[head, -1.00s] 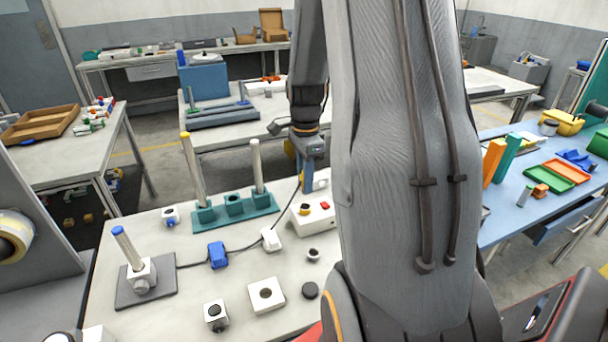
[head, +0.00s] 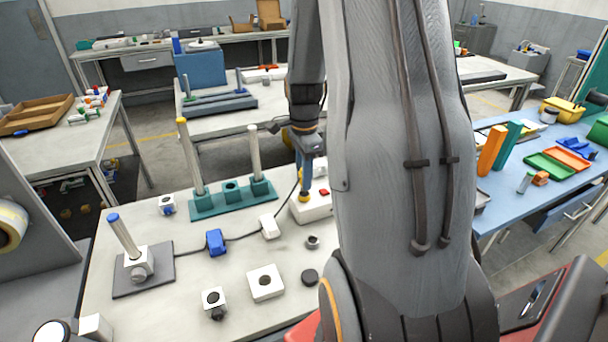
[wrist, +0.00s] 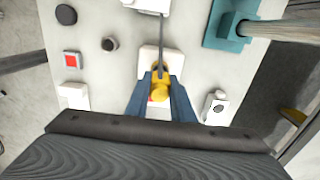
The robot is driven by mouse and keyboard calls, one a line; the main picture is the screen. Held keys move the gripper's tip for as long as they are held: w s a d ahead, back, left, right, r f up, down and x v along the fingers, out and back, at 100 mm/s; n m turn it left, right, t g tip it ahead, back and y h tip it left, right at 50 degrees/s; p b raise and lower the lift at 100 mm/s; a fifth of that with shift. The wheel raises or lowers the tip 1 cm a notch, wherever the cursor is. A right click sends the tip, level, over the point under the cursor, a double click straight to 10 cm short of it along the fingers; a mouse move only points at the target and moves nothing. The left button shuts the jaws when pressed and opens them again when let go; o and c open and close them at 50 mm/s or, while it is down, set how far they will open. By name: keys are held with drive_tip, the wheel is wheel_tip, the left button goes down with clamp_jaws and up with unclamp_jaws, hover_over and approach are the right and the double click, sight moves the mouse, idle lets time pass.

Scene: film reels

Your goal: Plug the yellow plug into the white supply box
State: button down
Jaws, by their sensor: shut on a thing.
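The white supply box (head: 316,212) stands on the near table, with a red switch (head: 323,192) on its top. The yellow plug (head: 304,197) is at the box's top face, left of the switch. My gripper (head: 305,190) points down and is shut on the plug. In the wrist view the plug (wrist: 160,84) sits between the blue fingers (wrist: 160,92), over the white box (wrist: 149,56). The socket is hidden under the plug, so I cannot tell how deep the plug sits. A dark cable (wrist: 162,35) runs from it to a white block (head: 269,227).
A teal stand (head: 232,197) with two tall posts is left of the box. A blue block (head: 215,242), grey base with post (head: 143,277), white socket block (head: 265,282) and black disc (head: 309,277) lie nearer.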

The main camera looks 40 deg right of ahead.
drive_tip(key=shift+f+b, duration=0.55)
drive_tip(key=shift+f, duration=0.85)
drive_tip(key=c, duration=1.5)
unclamp_jaws()
drive_tip(key=shift+o, duration=0.2)
drive_tip(key=shift+r+b, duration=0.85)
drive_tip(key=shift+r, duration=3)
drive_tip(key=s+a+f+n, duration=0.1)
drive_tip(key=s+a+n, duration=0.4)
drive_tip(key=a+n, duration=0.5)
drive_tip(key=s+a+f+n+t, duration=0.1)
drive_tip(key=s+a+n, duration=0.4)
drive_tip(key=a+n, duration=0.5)
drive_tip(key=a, duration=0.2)
drive_tip(key=shift+a+f+n, duration=0.15)
drive_tip(key=shift+a+n, duration=0.2)
drive_tip(key=shift+n, duration=0.05)
